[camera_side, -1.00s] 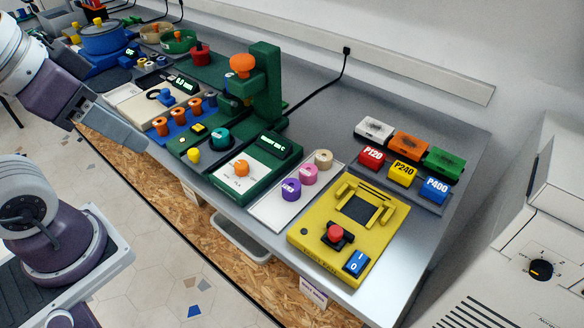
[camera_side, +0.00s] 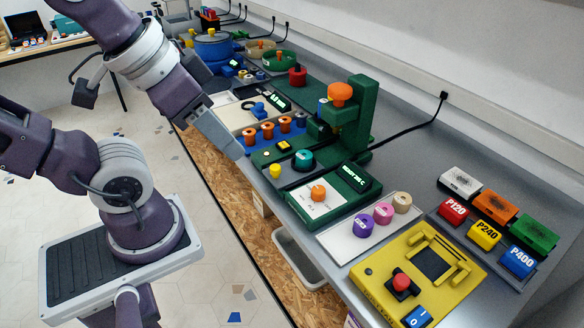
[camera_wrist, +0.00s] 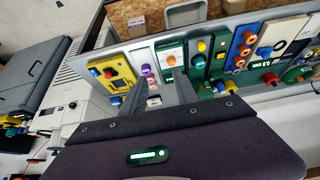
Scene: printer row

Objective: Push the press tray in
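The green press (camera_side: 360,120) with an orange knob on top stands at mid-bench in the side view. In front of it is a green base with a teal knob (camera_side: 303,159) and a yellow knob (camera_side: 275,170) at its front edge. I take the yellow-knobbed part as the press tray; how far out it sits I cannot tell. The yellow knob also shows in the wrist view (camera_wrist: 201,46). My gripper (camera_side: 222,135) is up and left of the tray, over the bench's front edge, touching nothing I can see. In the wrist view its fingers (camera_wrist: 156,97) are apart and empty.
A blue strip with orange knobs (camera_side: 268,133) lies left of the press. A green-and-white panel (camera_side: 325,200) and a yellow unit (camera_side: 410,280) lie to its right. A black cable runs behind the press. Floor space in front of the bench is open.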

